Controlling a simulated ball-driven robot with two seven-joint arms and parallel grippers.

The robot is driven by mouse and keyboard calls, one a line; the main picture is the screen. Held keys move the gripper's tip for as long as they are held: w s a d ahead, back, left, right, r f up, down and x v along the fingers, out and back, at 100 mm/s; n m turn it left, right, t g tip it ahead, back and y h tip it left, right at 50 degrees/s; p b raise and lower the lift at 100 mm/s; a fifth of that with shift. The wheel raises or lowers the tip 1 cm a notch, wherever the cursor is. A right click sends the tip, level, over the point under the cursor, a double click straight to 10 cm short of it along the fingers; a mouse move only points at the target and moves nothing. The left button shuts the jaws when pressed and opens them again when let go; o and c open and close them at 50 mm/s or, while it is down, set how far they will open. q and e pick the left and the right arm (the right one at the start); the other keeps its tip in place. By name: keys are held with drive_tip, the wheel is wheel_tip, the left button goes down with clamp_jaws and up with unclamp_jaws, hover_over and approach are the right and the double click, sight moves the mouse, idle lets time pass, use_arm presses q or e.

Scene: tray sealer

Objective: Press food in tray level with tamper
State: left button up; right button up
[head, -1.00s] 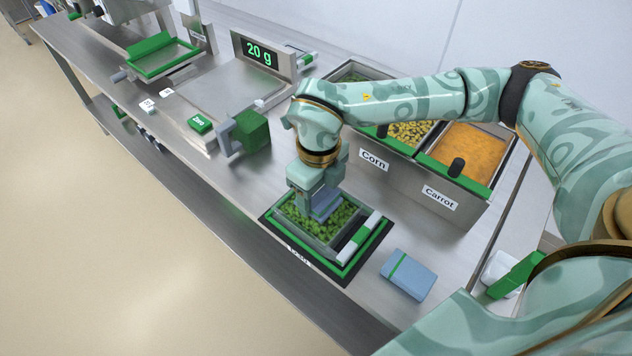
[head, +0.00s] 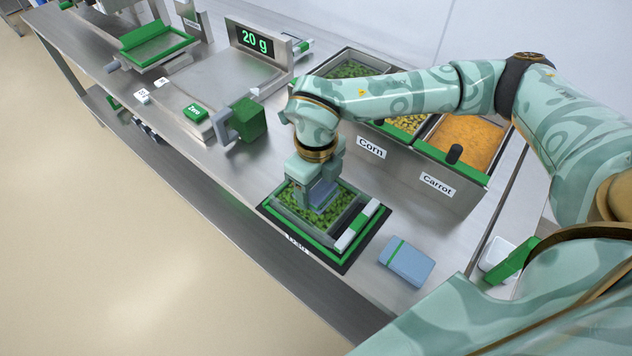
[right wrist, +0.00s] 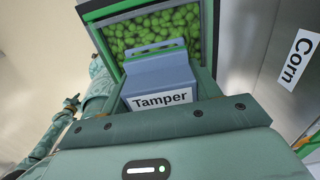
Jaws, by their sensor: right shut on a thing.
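The tray (head: 331,243) sits in a green-edged black holder on the steel bench and holds green, pea-like food (head: 342,213). My right gripper (head: 318,188) is above the tray, shut on the blue-grey tamper (head: 323,196). In the right wrist view the tamper (right wrist: 160,85) carries a "Tamper" label and lies over the near part of the green food (right wrist: 155,30). The tamper's underside is hidden, so I cannot tell whether it touches the food. My left gripper is not in view.
A white-and-green bar (head: 357,226) lies along the tray's right side. A blue box (head: 407,262) stands right of the holder. Corn and Carrot bins (head: 436,180) stand behind. A scale (head: 215,85) reading 20 g and a green block (head: 248,120) are at left.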

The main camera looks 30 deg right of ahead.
drive_tip(key=shift+f, duration=0.3)
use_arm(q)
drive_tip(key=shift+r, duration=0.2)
use_arm(e)
drive_tip(key=shift+s+f, duration=0.1)
drive_tip(key=shift+f, duration=0.05)
idle(1.5)
use_arm(q)
drive_tip(key=shift+p, duration=0.3)
